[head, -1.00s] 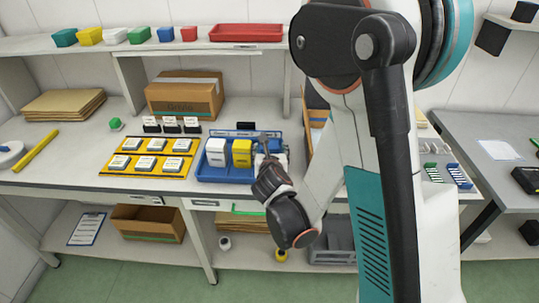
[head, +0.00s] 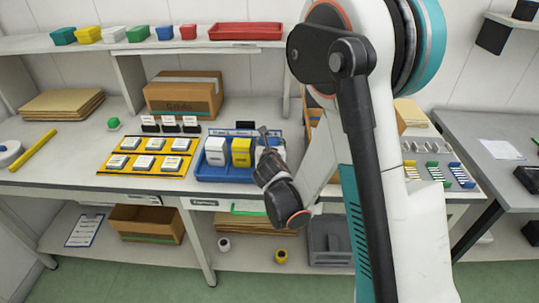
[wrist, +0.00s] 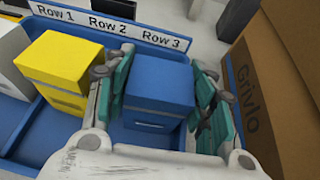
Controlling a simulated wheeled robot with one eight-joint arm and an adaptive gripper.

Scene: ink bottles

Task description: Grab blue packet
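The blue packet (wrist: 158,88) stands in the Row 3 lane of the blue tray (wrist: 45,158) in the wrist view. My gripper (wrist: 160,95) is open, with one green-padded finger on each side of the packet. The fingers are close to its sides; I cannot tell whether they touch it. In the head view my gripper (head: 268,145) is over the right part of the blue tray (head: 225,177), and it hides the blue packet there.
A yellow packet (wrist: 66,66) stands in the lane just left of my gripper, with a white packet (wrist: 10,45) beyond it. A cardboard box (wrist: 280,80) rises close on the right. A yellow rack (head: 146,168) of small boxes lies left of the tray.

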